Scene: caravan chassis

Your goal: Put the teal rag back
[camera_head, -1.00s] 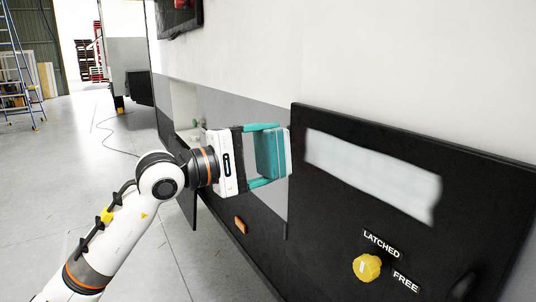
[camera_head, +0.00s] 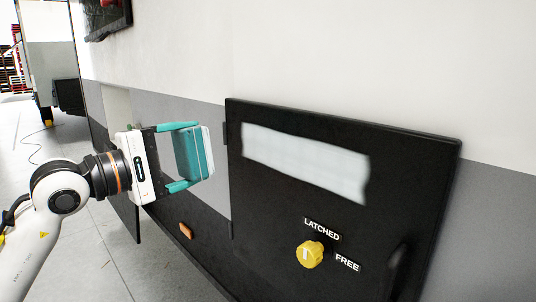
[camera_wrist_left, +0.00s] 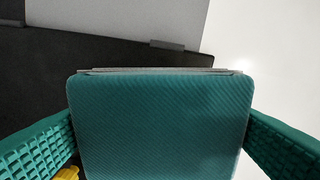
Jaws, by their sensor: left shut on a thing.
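The teal rag (camera_head: 188,154) is a folded, flat pad with a pale edge on its far side. My left gripper (camera_head: 193,157) has teal fingers and is shut on it, with one finger above and one below in the head view. The rag is held upright in front of the grey band of the caravan wall, left of the black panel. In the left wrist view the rag (camera_wrist_left: 160,125) fills the middle between both fingers, with a thin grey strip along its top edge. The gap between rag and wall cannot be told. My right gripper is not in view.
The black panel (camera_head: 285,215) bears a blank white label (camera_head: 305,163) and a yellow knob (camera_head: 310,254) marked LATCHED and FREE. A pale recess (camera_head: 117,104) shows in the wall behind my gripper. An orange marker (camera_head: 186,231) sits low. Open floor lies at left.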

